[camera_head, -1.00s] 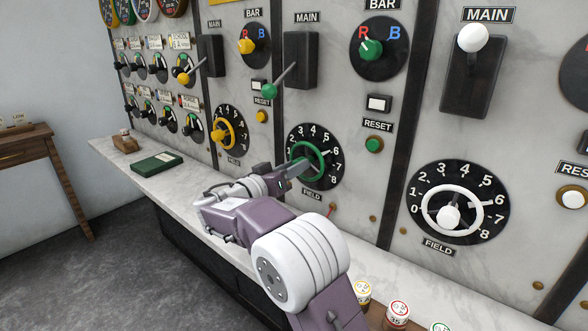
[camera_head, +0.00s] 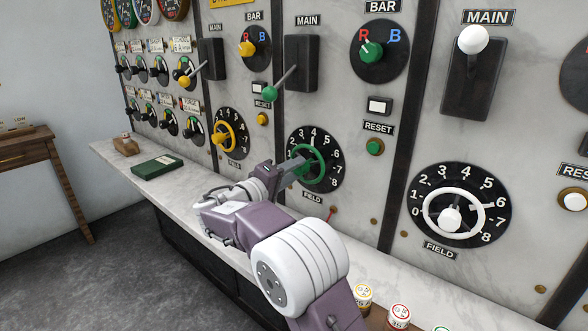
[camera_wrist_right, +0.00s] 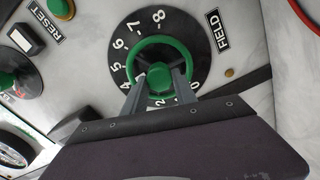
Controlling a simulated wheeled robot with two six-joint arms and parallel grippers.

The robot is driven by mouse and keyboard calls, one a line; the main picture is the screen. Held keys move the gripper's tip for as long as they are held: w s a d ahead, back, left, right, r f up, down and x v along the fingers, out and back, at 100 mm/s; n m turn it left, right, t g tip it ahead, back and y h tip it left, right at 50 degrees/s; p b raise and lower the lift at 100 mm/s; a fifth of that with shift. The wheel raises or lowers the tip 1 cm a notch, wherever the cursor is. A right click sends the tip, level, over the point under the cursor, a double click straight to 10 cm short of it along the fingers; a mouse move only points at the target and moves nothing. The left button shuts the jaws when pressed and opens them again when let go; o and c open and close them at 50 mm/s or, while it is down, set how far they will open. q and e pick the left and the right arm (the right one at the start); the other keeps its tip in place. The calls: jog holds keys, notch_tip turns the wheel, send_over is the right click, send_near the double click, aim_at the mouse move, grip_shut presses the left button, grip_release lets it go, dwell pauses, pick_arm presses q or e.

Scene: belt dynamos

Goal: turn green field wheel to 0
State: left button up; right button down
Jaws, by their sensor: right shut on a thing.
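The green field wheel (camera_head: 322,168) sits on a black dial numbered up to 8, above a FIELD label on the marble panel. Its pale pointer mark stands near 4. The wheel also shows in the right wrist view (camera_wrist_right: 156,43), where the mark points left towards 4. My right gripper (camera_head: 300,166) reaches the wheel from the lower left. In the right wrist view its two fingers (camera_wrist_right: 158,82) are shut on the wheel, one at each side of the green hub. The fingers cover part of the low numbers. My left gripper is not in view.
The yellow field wheel (camera_head: 235,132) is to the left and the white field wheel (camera_head: 479,213) to the right. A green-knobbed MAIN lever (camera_head: 270,93) hangs above the gripper. A marble ledge (camera_head: 215,180) carries a green book (camera_head: 157,166) and several small jars (camera_head: 399,314).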

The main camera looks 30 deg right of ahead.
jog(key=n+p, duration=0.9)
jog(key=n, duration=0.1)
jog(key=n+p, duration=1)
jog(key=n, duration=0.1)
jog(key=shift+s+n, duration=0.2)
jog(key=shift+n, duration=0.1)
jog(key=shift+f+n+p, duration=0.15)
jog(key=shift+n+p, duration=0.55)
jog(key=shift+n, duration=0.05)
jog(key=shift+f+n+p, duration=0.15)
jog(key=shift+n+p, duration=0.5)
jog(key=shift+n, duration=0.1)
jog(key=c, duration=1)
grip_release()
